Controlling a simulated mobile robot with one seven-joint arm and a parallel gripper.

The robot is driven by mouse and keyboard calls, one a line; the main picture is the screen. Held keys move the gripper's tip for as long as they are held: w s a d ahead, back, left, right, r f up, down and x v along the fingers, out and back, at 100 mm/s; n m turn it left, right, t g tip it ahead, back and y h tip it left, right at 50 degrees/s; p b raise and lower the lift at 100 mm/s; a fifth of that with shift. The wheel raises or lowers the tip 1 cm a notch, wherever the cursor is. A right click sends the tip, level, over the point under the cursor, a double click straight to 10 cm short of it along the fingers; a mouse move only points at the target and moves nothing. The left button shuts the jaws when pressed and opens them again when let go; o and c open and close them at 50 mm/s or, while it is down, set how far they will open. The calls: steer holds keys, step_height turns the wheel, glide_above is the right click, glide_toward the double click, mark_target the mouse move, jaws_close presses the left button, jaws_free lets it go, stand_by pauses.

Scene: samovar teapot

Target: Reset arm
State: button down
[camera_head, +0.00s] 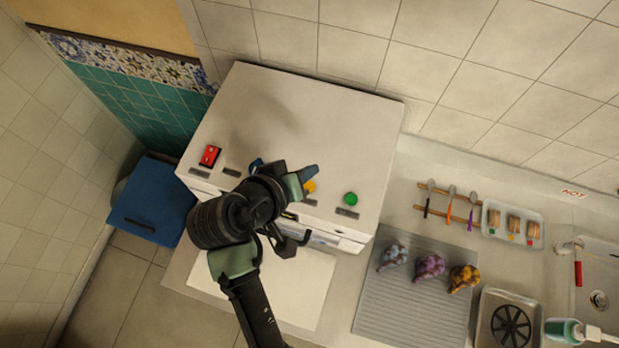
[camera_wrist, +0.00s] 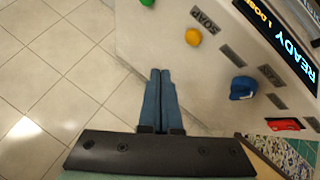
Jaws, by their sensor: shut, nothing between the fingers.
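My gripper (camera_wrist: 160,98) is shut and empty in the wrist view, its two blue fingers side by side. In the wrist view the fingers lie across the lower edge of the machine's panel. That panel carries a yellow button (camera_wrist: 193,37), a green button (camera_wrist: 147,2), a blue knob (camera_wrist: 243,88) and a red switch (camera_wrist: 284,124). A lit display (camera_wrist: 285,40) reads READY. I cannot tell whether the fingers touch the panel.
A blue-lidded bin (camera_head: 150,205) stands left of the machine.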

stand_by(0.8)
steer(key=shift+w, duration=0.25)
steer(key=w+a+r+m+t+y+b, duration=0.15)
steer(key=w+r+t+b, duration=0.35)
steer(key=r, duration=0.7)
steer(key=w+r+t+y+b, duration=0.25)
steer(key=w+r+t, duration=0.3)
steer(key=r, duration=0.55)
steer(key=s+r+t+b, duration=0.1)
steer(key=s+r+t, duration=0.2)
steer(key=r, duration=0.4)
steer(key=s+d+r+t+y+b, duration=0.1)
steer(key=s+r+t+b, duration=0.1)
steer(key=r, duration=0.6)
steer(key=s+d+r+t+b, duration=0.1)
steer(key=s+r+t+b, duration=0.1)
steer(key=s+r+t, duration=0.2)
step_height(320, 180, up, 4)
steer(key=s, duration=0.2)
steer(key=shift+s, duration=0.3)
